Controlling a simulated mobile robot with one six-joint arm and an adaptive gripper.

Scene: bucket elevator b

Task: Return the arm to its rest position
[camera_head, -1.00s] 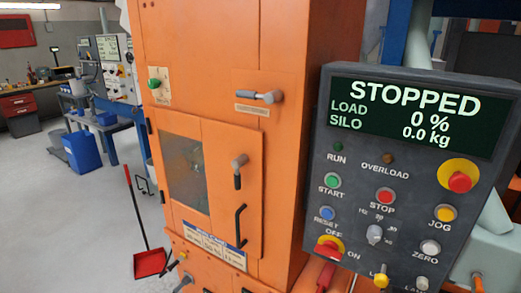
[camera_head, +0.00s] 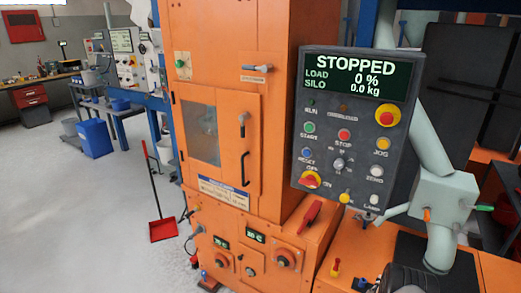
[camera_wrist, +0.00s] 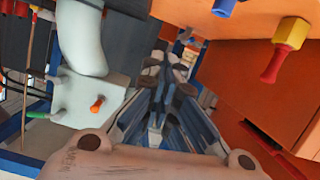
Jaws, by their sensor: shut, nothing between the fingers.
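My gripper (camera_wrist: 158,95) shows in the middle of the wrist view, with its dark fingers drawn together and nothing visible between them. The pale housing at the bottom of that view seems to be part of my own wrist. The gripper is not clearly seen in the head view; a dark rounded shape at its bottom edge may be part of my arm. The fingers point between a pale green pipe and box on the left and orange panels on the right, and no contact with either shows.
The orange cabinet (camera_head: 232,45) stands in the middle, with the grey control panel (camera_head: 318,130) reading STOPPED. The pale green box (camera_head: 443,200) with its pipe is at right. A red-yellow knob (camera_wrist: 288,45) juts out near my gripper. Open floor (camera_head: 85,215) lies left, with a red dustpan (camera_head: 163,230).

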